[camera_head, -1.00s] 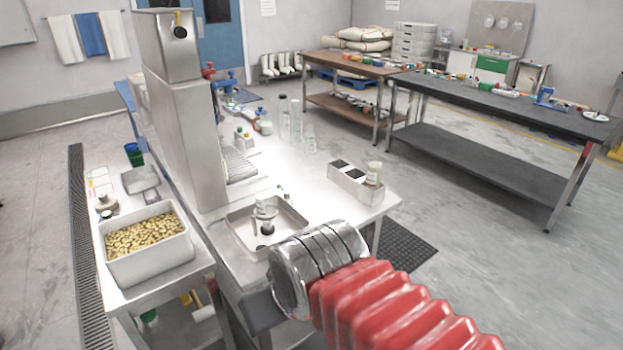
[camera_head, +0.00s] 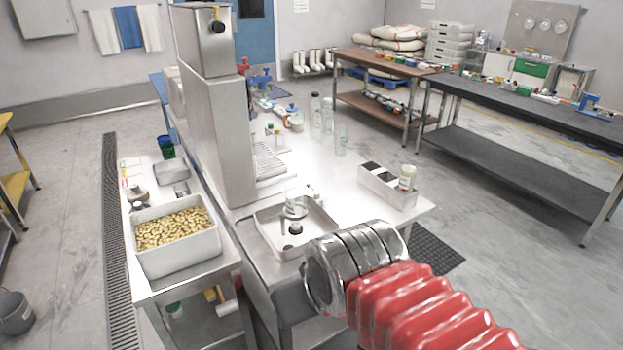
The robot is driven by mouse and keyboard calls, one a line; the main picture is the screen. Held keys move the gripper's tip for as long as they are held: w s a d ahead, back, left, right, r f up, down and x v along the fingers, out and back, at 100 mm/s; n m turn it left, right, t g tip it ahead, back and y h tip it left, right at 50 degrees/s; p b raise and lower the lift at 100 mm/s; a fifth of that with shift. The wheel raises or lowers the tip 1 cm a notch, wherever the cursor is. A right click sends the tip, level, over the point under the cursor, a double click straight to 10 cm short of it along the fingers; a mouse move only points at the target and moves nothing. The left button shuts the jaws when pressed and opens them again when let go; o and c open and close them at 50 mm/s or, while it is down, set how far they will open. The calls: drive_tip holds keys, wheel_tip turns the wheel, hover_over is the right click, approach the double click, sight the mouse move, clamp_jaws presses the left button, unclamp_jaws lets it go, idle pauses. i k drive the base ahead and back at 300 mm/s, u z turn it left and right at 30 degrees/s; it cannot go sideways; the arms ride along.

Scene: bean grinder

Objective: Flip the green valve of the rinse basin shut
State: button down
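The rinse basin (camera_head: 262,238) is a square metal basin set in the near part of the steel counter. A small clear and dark fitting (camera_head: 295,212) stands in it. A small tap-like piece (camera_head: 314,192) sits at its back right rim; I cannot make out a green valve there. My arm, with a silver ringed section and a red bellows sleeve, reaches in from the lower right, in front of the basin's right near corner in the picture. My gripper's fingers do not show.
A tall steel machine (camera_head: 218,130) stands behind the basin. A white bin of beans (camera_head: 180,255) is on the lower bench at left. A divided box (camera_head: 385,190) and glass bottles stand on the counter. A dark workbench (camera_head: 540,115) is at right; grey floor lies between.

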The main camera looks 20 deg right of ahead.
sight(312, 189)
drive_tip(key=i, duration=0.95)
drive_tip(key=z, duration=0.05)
